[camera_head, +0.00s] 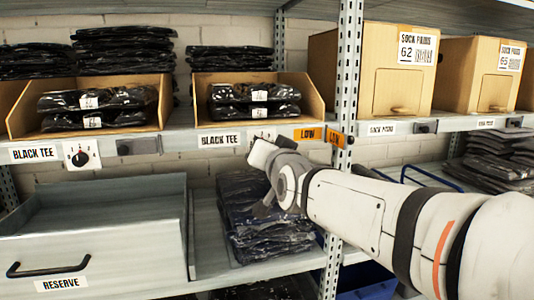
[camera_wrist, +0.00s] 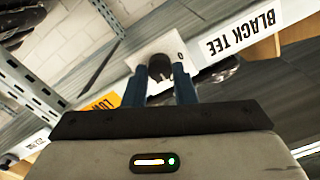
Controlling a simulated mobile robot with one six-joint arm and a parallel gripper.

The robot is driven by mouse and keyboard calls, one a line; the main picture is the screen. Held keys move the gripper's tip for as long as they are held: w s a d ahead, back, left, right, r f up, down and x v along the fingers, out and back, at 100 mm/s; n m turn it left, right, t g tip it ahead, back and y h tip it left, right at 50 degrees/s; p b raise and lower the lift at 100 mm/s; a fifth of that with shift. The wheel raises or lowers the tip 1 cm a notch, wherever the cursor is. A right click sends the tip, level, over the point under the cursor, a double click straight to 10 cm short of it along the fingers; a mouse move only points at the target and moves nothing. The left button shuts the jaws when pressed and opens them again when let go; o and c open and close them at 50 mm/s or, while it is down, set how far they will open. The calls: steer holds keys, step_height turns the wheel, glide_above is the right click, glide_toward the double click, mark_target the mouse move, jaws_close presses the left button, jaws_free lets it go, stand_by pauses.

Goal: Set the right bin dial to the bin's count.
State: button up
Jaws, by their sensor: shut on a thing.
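The right bin (camera_head: 311,103) is an open cardboard bin on the upper shelf, with two black bagged tees (camera_head: 255,92) visible, stacked flat. Below it, right of its BLACK TEE label (camera_head: 219,140), is the white plate of the right bin dial (camera_head: 262,132), mostly hidden by my gripper (camera_head: 262,150). In the wrist view my gripper (camera_wrist: 160,80) has its two fingers on either side of the dark round dial knob (camera_wrist: 159,67), shut on it. A "0" shows on the plate (camera_wrist: 175,52); the pointer and other marks are hidden.
The left bin (camera_head: 165,92) has its own dial (camera_head: 82,154). An orange LOW tag (camera_head: 308,134) is just right of my gripper, near the metal post (camera_head: 346,80). Below are a grey RESERVE drawer (camera_head: 100,240) and stacked bagged garments (camera_head: 262,215). Sock boxes (camera_head: 340,70) stand at right.

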steer(key=shift+f, duration=0.1)
steer(key=o, duration=1)
